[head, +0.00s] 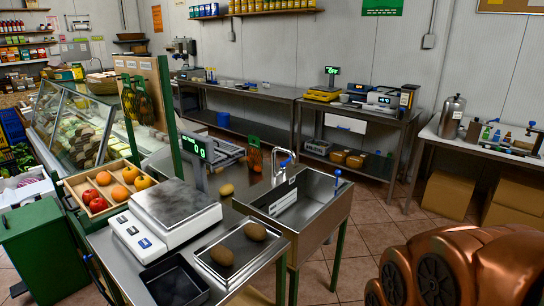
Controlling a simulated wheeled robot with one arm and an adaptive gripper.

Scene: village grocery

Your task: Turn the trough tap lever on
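The metal trough (326,222) stands at the right end of the counter, in the middle of the head view. A chrome tap (291,155) with a curved spout rises at its back left edge. A small blue part shows near the tap, too small to make out clearly. A thin upright lever with a blue knob (338,174) stands at the trough's right rim. I cannot tell which of these is the tap lever, or its setting. No running water is visible. My gripper is not in view.
A scale (172,203), a tray with two potatoes (222,254) and a black tray (175,284) stand on the counter left of the trough. A fruit crate (75,191) is farther left. Tiled floor (375,215) lies open right of the trough. Benches line the back wall.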

